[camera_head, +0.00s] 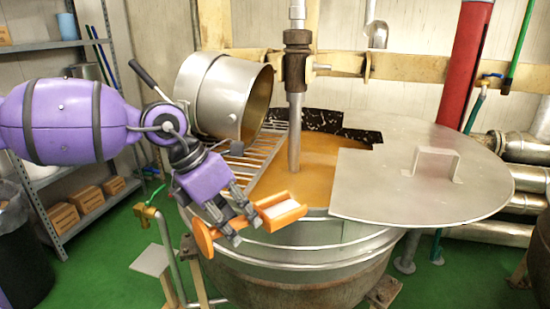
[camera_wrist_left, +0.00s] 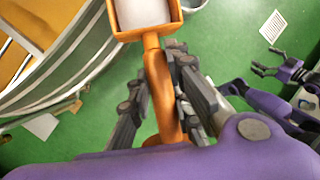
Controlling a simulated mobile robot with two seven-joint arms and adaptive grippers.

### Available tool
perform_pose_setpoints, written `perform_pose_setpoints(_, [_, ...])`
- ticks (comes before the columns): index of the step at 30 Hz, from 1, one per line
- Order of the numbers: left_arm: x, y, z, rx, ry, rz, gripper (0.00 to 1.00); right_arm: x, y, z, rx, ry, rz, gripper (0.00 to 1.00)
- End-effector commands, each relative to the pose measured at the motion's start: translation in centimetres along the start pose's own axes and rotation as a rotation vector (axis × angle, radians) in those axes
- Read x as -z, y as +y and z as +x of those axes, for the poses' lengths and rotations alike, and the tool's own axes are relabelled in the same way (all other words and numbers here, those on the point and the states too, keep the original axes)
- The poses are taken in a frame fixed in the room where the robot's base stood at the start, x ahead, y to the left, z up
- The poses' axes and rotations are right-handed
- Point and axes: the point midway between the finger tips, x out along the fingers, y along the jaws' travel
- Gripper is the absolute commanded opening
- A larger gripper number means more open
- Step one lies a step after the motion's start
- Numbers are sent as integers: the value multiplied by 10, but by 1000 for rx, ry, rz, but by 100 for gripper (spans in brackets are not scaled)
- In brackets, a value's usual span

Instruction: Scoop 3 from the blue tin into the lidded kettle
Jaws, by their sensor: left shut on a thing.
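My left gripper (camera_head: 243,229) is shut on the handle of an orange scoop (camera_head: 279,212). The scoop's bowl holds something white, and it also shows in the left wrist view (camera_wrist_left: 146,33). The large steel kettle (camera_head: 300,256) stands in front of me with brown-orange contents and a central shaft. A flat lid (camera_head: 420,175) with a handle covers its right part; the left part is open. In the head view the scoop overlaps the kettle's front-left rim; in the wrist view it appears beside the kettle, with floor behind. My right gripper (camera_wrist_left: 268,62) looks open and empty.
A tilted steel drum (camera_head: 205,95) and a wire grate (camera_head: 262,150) are at the kettle's left side. A tap pipe (camera_head: 165,240) stands at the front left. Shelves with boxes (camera_head: 86,198) are at far left. Green floor is open between them.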

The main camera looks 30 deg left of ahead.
Motion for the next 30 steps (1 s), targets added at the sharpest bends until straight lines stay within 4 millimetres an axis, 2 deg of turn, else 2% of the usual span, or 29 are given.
perform_pose_setpoints(12, [-3,7,-13,-55,-23,-117,0,15,-1,0,2,24,0,93])
perform_pose_setpoints(30, [-11,8,-27,-101,-55,-225,0,12,0,-3,0,17,3,93])
